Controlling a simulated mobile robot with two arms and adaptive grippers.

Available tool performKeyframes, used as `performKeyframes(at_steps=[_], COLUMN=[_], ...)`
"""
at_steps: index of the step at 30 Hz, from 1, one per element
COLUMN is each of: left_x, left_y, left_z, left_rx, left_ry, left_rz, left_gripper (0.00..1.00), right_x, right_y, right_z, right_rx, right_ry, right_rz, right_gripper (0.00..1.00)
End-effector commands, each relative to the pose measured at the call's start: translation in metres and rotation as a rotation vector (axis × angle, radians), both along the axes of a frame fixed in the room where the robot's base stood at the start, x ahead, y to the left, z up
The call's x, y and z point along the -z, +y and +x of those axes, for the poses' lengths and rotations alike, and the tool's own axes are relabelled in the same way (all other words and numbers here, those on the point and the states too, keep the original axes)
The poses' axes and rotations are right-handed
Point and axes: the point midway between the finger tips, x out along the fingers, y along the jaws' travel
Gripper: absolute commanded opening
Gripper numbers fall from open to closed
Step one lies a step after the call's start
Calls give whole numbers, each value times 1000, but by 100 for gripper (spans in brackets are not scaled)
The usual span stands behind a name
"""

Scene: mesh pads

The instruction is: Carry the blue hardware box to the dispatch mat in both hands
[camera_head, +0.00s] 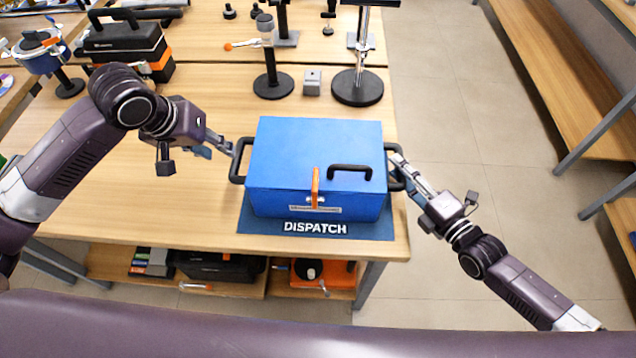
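The blue hardware box (315,155) rests on the dark blue dispatch mat (260,226), with the lettered front strip of the mat showing. The box has a black top handle, an orange latch, and a black handle on each side. My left gripper (216,149) is beside the left side handle (238,162), its fingers spread and the handle not visibly between them. My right gripper (404,170) is at the right side handle (394,182), overlapping it in view. Whether its fingers are closed on the handle is unclear.
Behind the box stand a round-based stand (358,88), a small grey block (312,83) and a black-based post (272,84). A black and orange toolbox (126,42) is at the back left. The table between it and the box is mostly clear.

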Motion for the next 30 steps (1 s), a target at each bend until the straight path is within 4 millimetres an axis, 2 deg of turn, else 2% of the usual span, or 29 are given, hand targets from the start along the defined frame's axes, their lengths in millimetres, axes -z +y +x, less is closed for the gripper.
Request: performKeyframes(at_steps=[3,8,11,21,30], left_x=[-12,-17,-17,-16,-16], left_y=[2,3,3,3,3], left_z=[-5,-7,-7,-7,-7], left_rx=[0,-1,-1,-1,-1], left_ry=[-1,0,0,0,0], left_rz=[0,1,1,0,0], left_gripper=[32,32,32,32,32], right_x=[0,0,0,-7,-12], right_y=[0,-3,-10,-45,-63], right_z=[0,-5,-15,-68,-96], right_rx=[0,0,2,0,-1], right_ry=[0,2,3,5,1], right_rz=[0,0,-1,-1,-1], right_gripper=[32,32,32,32,32])
